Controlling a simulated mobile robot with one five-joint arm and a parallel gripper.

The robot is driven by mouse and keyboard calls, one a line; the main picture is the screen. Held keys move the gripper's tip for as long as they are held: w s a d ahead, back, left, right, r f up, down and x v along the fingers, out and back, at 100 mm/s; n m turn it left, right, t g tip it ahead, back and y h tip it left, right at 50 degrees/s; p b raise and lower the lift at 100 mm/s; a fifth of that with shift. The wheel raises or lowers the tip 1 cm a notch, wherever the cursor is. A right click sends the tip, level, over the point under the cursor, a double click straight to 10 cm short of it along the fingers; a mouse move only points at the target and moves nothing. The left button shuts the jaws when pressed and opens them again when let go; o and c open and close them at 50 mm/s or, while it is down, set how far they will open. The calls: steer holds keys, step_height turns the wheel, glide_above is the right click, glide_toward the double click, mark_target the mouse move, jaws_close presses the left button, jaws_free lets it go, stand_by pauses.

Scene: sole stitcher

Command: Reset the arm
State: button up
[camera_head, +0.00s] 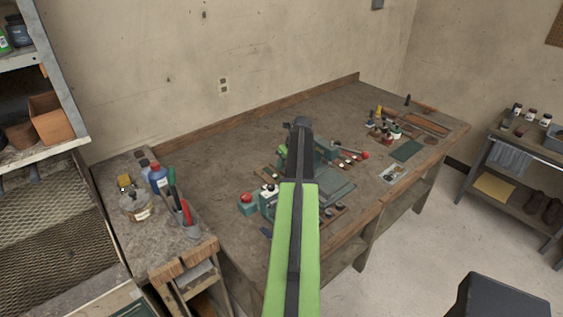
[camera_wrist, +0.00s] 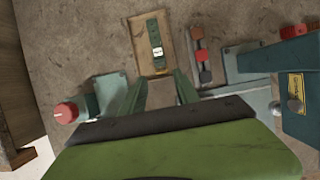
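My gripper (camera_head: 300,124) is at the far end of my green and black arm, above the middle of the workbench in the head view. In the wrist view, its two fingers (camera_wrist: 161,88) stand apart with nothing held between them. A teal machine (camera_wrist: 301,88) is to the right of the fingers. A wooden board with a green strip (camera_wrist: 157,46) lies beyond the fingertips. A red knob on a teal block (camera_wrist: 66,113) is at the left. My arm hides part of the bench items in the head view.
The workbench (camera_head: 230,160) has bare room at its back left. Small bottles and tools (camera_head: 386,128) stand at its right. A jar (camera_head: 135,204) and a blue bottle (camera_head: 158,178) are on the left side surface. A shelf (camera_head: 40,152) rises at far left.

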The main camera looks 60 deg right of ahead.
steer(key=p+v, duration=0.1)
steer(key=v, duration=0.2)
stand_by(0.4)
